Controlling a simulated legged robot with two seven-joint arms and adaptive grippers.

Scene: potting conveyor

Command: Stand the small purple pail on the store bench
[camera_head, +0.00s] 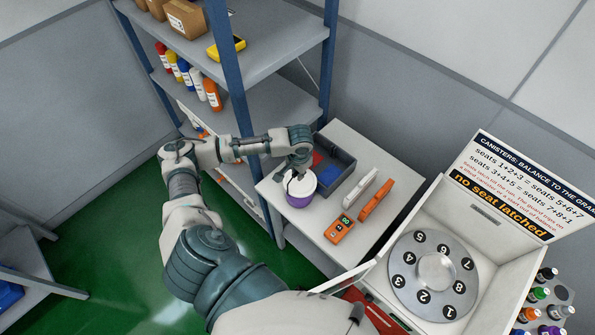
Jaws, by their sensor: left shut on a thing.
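The small purple pail (299,200) has a white top and appears upright at the near-left part of the white bench (342,137), which I take for the store bench. My left gripper (294,180) reaches in from the left over a shelf and is shut on the pail at its top. The fingers hide part of the pail's top. I cannot tell whether the pail's base touches the bench or hangs just above it. My right gripper is not in view.
A dark bin (341,181) stands right behind the pail. An orange meter (339,229), a white tool (360,188) and an orange tool (376,200) lie to its right. A blue-post shelf (272,45) rises behind my arm. A machine with numbered disc (438,267) stands front right.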

